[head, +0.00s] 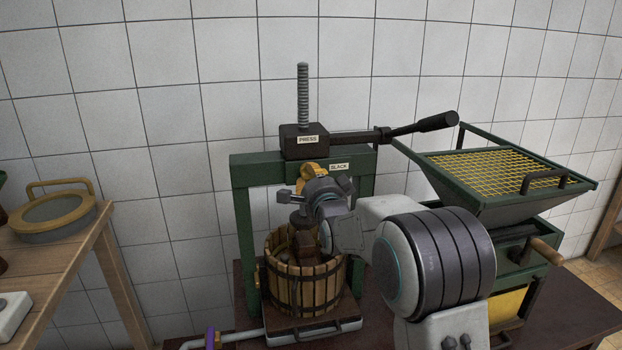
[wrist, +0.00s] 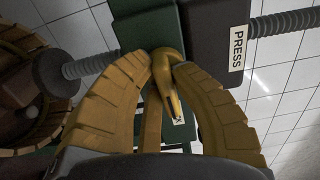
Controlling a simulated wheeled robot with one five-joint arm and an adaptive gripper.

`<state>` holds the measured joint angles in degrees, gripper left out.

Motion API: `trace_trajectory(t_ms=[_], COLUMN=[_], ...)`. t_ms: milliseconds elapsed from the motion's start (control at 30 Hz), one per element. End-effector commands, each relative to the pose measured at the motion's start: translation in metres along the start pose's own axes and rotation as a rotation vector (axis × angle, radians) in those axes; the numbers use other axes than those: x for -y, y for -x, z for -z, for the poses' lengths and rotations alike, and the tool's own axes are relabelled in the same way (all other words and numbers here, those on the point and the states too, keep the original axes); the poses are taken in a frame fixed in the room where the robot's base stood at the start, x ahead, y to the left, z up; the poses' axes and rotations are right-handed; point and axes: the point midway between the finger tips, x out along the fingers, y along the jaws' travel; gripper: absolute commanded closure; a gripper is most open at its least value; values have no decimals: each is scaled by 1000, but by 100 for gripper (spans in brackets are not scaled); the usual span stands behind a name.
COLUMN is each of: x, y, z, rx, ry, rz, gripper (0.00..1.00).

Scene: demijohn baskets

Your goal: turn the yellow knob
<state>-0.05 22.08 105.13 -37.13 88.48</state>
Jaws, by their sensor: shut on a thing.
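The yellow knob (wrist: 168,68) sits on the green frame of the press, with a narrow pointed end toward a small white label. In the wrist view it is between the two ribbed tan fingers of my gripper (wrist: 166,72), which are shut on it from both sides. In the head view my gripper (head: 309,174) is at the green crossbar (head: 256,160), just left of the label BLACK (head: 339,167). Yellow parts show there, but knob and fingers cannot be told apart.
Above the crossbar is a dark block marked PRESS (head: 307,140) with a threaded rod (head: 303,95) and a long lever (head: 425,124). A slatted wooden basket (head: 285,288) stands below. A green hopper with yellow mesh (head: 497,160) is at right, a wooden table (head: 60,243) at left.

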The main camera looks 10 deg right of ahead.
Motion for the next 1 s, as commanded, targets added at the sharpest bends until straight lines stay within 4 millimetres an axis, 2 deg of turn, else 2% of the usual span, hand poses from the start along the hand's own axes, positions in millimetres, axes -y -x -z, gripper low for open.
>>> trace_trajectory(t_ms=[267, 1000], x=[-4, -4], y=[0, 0], z=[1, 3], rx=[-2, -8], ry=[160, 858], rz=[6, 5], gripper=[100, 100])
